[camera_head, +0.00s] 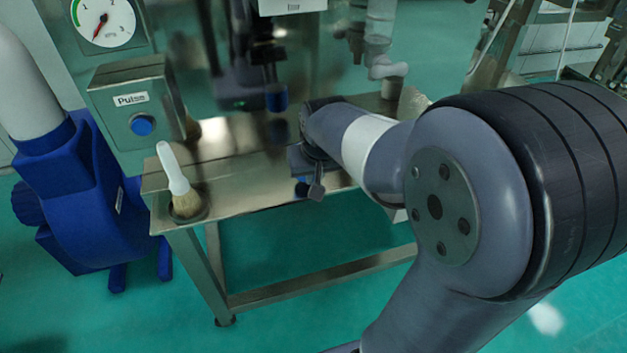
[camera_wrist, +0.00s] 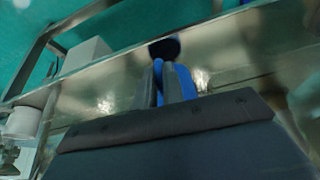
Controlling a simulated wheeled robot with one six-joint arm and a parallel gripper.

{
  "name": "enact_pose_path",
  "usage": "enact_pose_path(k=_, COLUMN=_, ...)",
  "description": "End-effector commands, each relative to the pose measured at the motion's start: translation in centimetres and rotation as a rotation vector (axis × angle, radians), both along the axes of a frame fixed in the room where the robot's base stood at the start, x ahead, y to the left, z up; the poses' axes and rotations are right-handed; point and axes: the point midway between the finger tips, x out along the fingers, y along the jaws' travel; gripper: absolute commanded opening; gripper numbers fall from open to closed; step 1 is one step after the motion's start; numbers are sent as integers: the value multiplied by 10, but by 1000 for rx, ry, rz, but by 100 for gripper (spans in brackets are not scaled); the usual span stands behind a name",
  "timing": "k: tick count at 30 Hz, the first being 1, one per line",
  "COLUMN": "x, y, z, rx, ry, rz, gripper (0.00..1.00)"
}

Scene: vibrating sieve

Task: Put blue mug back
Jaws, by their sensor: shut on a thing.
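The blue mug (camera_head: 302,188) is mostly hidden behind my gripper (camera_head: 312,188) at the front edge of the steel table (camera_head: 235,185) in the head view. Only a small blue patch shows. In the wrist view, my gripper (camera_wrist: 168,83) has its two grey fingers close together, with blue parts of the mug (camera_wrist: 188,82) between and beside them. My gripper is shut on the mug. Whether the mug touches the table cannot be told.
A white-handled brush (camera_head: 175,170) stands in a round holder at the table's left corner. A gauge (camera_head: 103,22) and a control box (camera_head: 138,115) stand behind it. Another blue shape (camera_head: 276,98) is farther back, possibly a reflection. A pale cup (camera_wrist: 22,122) is at left.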

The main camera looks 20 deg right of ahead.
Motion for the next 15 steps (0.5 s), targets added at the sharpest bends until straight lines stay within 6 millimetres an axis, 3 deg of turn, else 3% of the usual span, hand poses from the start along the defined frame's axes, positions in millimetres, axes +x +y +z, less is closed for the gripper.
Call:
enact_pose_path(k=5, x=0, y=0, z=-22, rx=0, ry=3, rz=0, gripper=0)
enact_pose_path(k=15, x=0, y=0, z=-27, rx=0, ry=0, rz=0, gripper=0)
